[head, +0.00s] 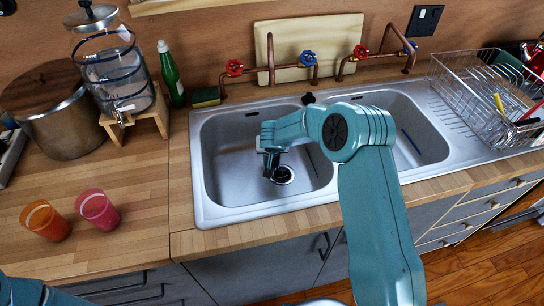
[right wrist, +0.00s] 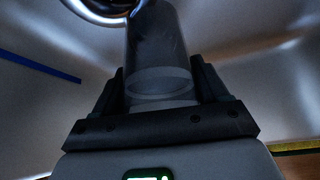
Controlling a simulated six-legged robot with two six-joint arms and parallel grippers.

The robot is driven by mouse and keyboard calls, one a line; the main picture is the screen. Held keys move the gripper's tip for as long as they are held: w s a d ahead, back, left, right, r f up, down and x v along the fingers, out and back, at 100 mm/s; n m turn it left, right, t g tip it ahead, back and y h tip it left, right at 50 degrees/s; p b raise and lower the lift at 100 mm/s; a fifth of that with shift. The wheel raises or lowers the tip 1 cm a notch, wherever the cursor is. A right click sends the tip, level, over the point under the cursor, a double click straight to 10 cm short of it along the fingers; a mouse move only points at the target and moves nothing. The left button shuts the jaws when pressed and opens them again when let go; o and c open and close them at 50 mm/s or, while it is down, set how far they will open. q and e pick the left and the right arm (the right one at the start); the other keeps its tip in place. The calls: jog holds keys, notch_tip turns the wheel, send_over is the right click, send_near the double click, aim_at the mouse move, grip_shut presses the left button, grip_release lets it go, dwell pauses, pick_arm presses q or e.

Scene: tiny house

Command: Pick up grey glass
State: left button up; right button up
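The grey glass (right wrist: 160,50) is see-through and shows in the right wrist view, standing between the two fingers of my right gripper (right wrist: 159,78). Its round base end is close to the palm. The fingers lie close along both sides, but I cannot tell whether they press on it. In the head view my right gripper (head: 271,164) reaches down into the left basin of the sink (head: 225,185), beside the drain. I cannot make out the glass there. My left gripper is out of view; only part of that arm shows at the bottom left.
An orange cup (head: 45,221) and a pink cup (head: 98,209) stand on the left counter. A pot (head: 55,115), a water dispenser (head: 112,70) and a green bottle (head: 171,75) stand behind. Red-handled taps (head: 234,68) and a dish rack (head: 490,95) flank the basins' back and right.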

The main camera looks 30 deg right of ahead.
jog(key=shift+c, duration=0.6)
jog(key=shift+r, duration=0.2)
